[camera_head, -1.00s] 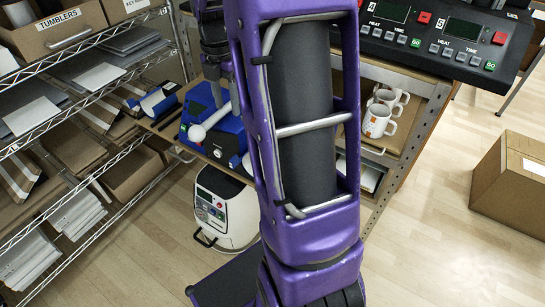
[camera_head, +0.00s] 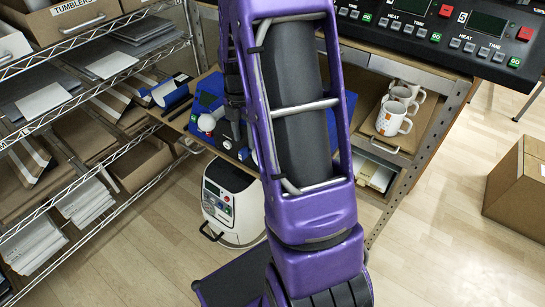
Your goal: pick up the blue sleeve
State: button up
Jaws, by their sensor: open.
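A blue rounded piece (camera_head: 177,98), which looks like the blue sleeve, lies at the left end of the brown work surface, against a white part. It is small in view, and I cannot tell its exact shape. My gripper (camera_head: 232,133) shows only in part, dark and pointing down over the blue press (camera_head: 207,102), right of the sleeve and apart from it. Its jaws are open, with nothing visible between them. My purple arm hides much of the press and the surface behind it.
A wire rack (camera_head: 90,105) with boxes and sheets stands close on the left. White mugs (camera_head: 393,118) stand on a shelf to the right, under a black control panel (camera_head: 440,30). A white machine (camera_head: 232,200) is below on the floor. A cardboard box (camera_head: 517,183) stands far right.

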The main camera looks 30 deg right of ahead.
aim_at(245, 146)
notch_tip(245, 146, down, 4)
jog(key=shift+s+b, duration=0.15)
jog(key=shift+b, duration=0.15)
grip_shut()
dwell(1.3)
